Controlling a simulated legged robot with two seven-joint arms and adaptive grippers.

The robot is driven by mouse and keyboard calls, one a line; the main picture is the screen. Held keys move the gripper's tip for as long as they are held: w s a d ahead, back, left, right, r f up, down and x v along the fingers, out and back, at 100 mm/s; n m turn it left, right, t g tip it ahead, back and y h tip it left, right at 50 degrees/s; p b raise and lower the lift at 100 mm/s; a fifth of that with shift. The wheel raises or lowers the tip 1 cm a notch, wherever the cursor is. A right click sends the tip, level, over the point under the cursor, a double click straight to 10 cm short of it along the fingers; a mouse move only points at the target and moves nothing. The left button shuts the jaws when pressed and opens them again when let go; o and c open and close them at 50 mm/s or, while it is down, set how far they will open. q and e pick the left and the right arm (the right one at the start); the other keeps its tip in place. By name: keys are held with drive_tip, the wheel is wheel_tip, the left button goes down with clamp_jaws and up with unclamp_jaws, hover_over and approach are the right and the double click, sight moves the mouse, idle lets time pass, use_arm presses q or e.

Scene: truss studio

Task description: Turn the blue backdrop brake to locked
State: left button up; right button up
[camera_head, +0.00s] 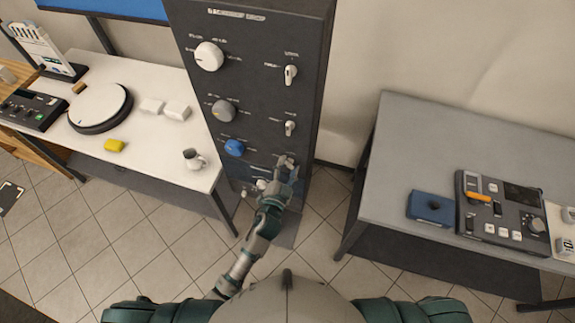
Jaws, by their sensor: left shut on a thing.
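The dark control cabinet (256,95) stands in the middle, with a column of round knobs on its left and small switches on its right. The blue knob (234,148) is the lowest of the knobs. My left gripper (286,165) is at the low right of the cabinet face, level with the blue row, shut on the blue backdrop brake (294,174). Only a bit of blue shows beside the fingers; they hide most of the brake, and its setting cannot be read. My right gripper is not in view.
Above are a white knob (209,56), a grey knob (223,111) and two pale switches, upper (290,75) and lower (290,128). A white table (150,78) with a mug (193,159) stands left. A grey table (420,150) with a console (500,215) stands right.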

use_arm(q)
drive_tip(key=m+p, duration=0.1)
drive_tip(key=m, duration=0.4)
drive_tip(key=shift+d+f+m, duration=0.1)
drive_tip(key=shift+m, duration=0.2)
drive_tip(key=m, duration=0.3)
drive_tip(key=shift+s+f+p, duration=0.1)
drive_tip(key=shift+f+p, duration=0.05)
drive_tip(key=shift+p, duration=0.2)
drive_tip(key=shift+m, duration=0.5)
drive_tip(key=shift+f, duration=0.2)
drive_tip(key=o, duration=1)
drive_tip(key=shift+o, duration=0.8)
drive_tip(key=shift+d+r, duration=0.1)
drive_tip(key=shift+r, duration=0.05)
drive_tip(key=shift+s, duration=0.2)
drive_tip(key=v, duration=1.1)
drive_tip(key=shift+s, duration=0.25)
